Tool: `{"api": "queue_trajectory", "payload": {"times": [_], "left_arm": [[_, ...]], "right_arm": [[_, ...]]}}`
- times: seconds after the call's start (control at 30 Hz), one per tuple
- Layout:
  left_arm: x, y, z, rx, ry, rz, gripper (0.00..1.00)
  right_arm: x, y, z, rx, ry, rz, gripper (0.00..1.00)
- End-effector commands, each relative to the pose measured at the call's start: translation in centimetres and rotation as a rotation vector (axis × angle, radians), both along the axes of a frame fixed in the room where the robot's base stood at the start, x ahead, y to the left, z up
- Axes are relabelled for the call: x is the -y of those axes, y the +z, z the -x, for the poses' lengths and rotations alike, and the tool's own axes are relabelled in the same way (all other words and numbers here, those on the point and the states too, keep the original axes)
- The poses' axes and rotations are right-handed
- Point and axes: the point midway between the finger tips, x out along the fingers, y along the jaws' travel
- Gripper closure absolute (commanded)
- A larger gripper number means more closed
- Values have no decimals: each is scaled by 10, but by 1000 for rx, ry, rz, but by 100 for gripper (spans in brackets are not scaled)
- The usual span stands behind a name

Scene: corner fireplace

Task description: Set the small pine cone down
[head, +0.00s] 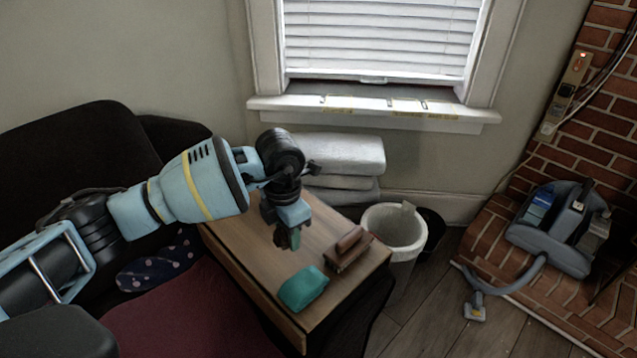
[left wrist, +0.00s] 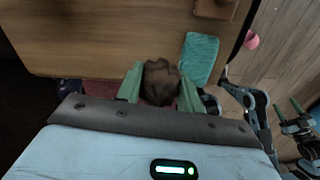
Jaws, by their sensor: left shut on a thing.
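The small pine cone (left wrist: 160,82) is brown and sits between the green fingers of my left gripper (left wrist: 160,88) in the left wrist view. The gripper is shut on it. In the head view my left gripper (head: 288,238) points down above the wooden side table (head: 245,240); the pine cone is hard to make out there. The gap between the cone and the tabletop cannot be judged exactly. My right gripper does not clearly show in the head view.
A teal cloth-like item (head: 303,288) and a brown block-shaped object (head: 348,249) lie on the table's right part. A white bin (head: 395,232) stands beside the table. A dark sofa is at left, and a grey vacuum (head: 555,230) is at right. The tabletop's back left is clear.

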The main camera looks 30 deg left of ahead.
Motion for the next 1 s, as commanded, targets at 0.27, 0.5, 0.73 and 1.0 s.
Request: {"api": "queue_trajectory", "payload": {"times": [0.27,0.5,0.73,1.0], "left_arm": [[11,-3,47,1,-542,-1,85],[22,-1,88,3,-1015,-2,85],[33,13,127,6,-1468,-4,85],[47,44,169,10,-1994,-12,85]], "right_arm": [[0,34,4,5,-4,-2,42],[0,62,3,16,-7,-3,42],[1,94,-8,52,-11,-4,42],[1,135,-24,107,-15,-7,42]]}}
